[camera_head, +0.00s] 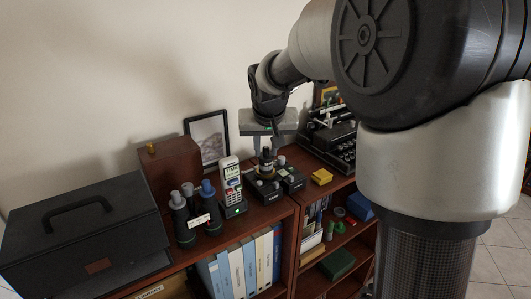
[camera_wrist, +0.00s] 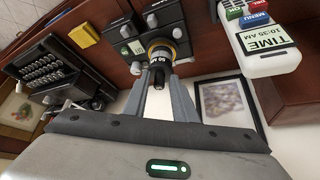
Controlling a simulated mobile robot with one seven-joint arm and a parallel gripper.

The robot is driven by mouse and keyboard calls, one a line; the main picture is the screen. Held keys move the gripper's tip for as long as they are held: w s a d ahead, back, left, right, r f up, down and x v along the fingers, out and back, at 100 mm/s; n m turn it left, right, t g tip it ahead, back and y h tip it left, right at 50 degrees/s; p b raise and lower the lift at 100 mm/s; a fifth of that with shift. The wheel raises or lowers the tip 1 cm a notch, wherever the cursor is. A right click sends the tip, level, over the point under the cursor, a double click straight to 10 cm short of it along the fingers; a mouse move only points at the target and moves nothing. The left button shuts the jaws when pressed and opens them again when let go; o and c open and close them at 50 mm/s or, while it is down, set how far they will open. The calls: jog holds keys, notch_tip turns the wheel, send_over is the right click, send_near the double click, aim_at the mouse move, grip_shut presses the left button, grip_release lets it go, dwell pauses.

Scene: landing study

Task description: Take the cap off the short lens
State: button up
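A black lens with a yellow ring (camera_wrist: 160,44) stands upright on a dark box-like base; it also shows in the head view (camera_head: 267,168). Its white marking seems to read 50 mm. A narrower dark piece (camera_wrist: 158,79) at its top end points toward my gripper; I cannot tell for certain that it is the cap. My gripper (camera_wrist: 159,76) points down over this lens. Its two grey fingers stand apart, one on each side of the dark piece, with gaps showing. In the head view my gripper (camera_head: 265,146) hangs just above the lens, its fingertips partly hidden.
A handset (camera_head: 232,186) and dark binoculars (camera_head: 193,213) stand left of the lens. A second black unit (camera_head: 290,178), a yellow block (camera_head: 321,177) and a typewriter (camera_head: 335,138) are to the right. A picture frame (camera_head: 209,138) leans behind.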

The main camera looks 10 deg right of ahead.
jog(key=shift+s+f, duration=0.15)
jog(key=shift+f, duration=0.2)
grip_shut()
jog(key=shift+r, duration=0.3)
jog(key=shift+w+r+p, duration=0.2)
jog(key=shift+r+p, duration=1.4)
jog(key=shift+r, duration=0.8)
